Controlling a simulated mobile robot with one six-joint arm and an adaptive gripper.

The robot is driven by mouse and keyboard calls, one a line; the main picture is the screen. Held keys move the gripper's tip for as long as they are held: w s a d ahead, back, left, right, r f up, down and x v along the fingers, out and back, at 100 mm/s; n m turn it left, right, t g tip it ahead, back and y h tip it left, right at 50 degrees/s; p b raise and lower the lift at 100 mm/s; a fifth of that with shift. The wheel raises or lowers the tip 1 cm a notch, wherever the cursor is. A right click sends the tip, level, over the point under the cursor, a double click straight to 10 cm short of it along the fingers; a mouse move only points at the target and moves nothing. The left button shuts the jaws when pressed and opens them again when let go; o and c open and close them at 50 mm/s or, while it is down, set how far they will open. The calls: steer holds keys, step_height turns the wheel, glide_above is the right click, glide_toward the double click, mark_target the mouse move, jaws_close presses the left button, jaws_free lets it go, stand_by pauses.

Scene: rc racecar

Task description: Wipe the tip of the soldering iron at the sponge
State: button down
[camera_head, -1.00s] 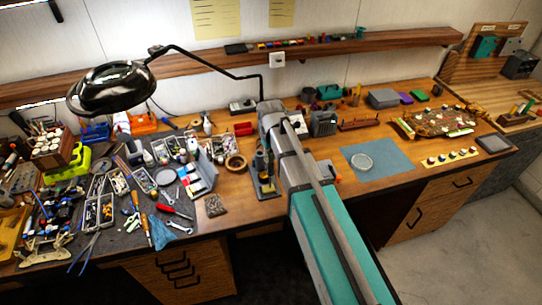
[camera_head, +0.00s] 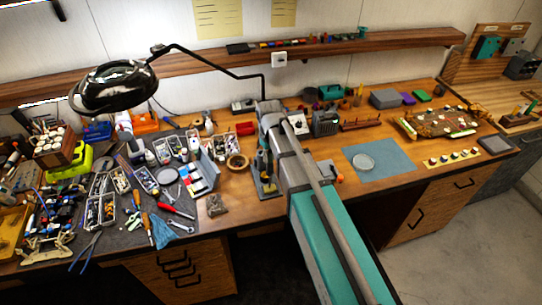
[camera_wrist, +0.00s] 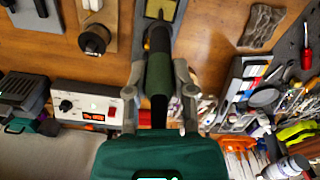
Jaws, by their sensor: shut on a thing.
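The soldering iron (camera_wrist: 160,72) has a dark green and black handle. In the wrist view it lies between the two grey fingers of my gripper (camera_wrist: 160,98), which is shut on it. The iron points toward the top of the picture. A yellow sponge (camera_wrist: 160,8) sits in a grey holder (camera_wrist: 178,22) beyond the iron's front end. The tip is hard to make out, and I cannot tell whether it touches the sponge.
In the wrist view a white station with a red display (camera_wrist: 90,103) stands at left, near a round black knob-like part (camera_wrist: 94,40). A tape roll (camera_head: 237,162) and a crumpled grey-brown piece (camera_head: 216,205) lie left of the holder. A blue mat (camera_head: 385,165) lies right of my arm.

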steer(key=shift+s+a, duration=0.2)
steer(key=shift+a, duration=0.5)
stand_by(1.4)
steer(key=shift+w+d, duration=0.2)
steer(key=shift+d, duration=0.4)
steer(key=shift+w+d, duration=0.15)
steer(key=shift+d, duration=0.45)
stand_by(2.1)
steer(key=shift+r, duration=0.1)
steer(key=shift+r+p, duration=2.95)
steer(key=shift+p, duration=0.1)
steer(key=shift+f, duration=0.1)
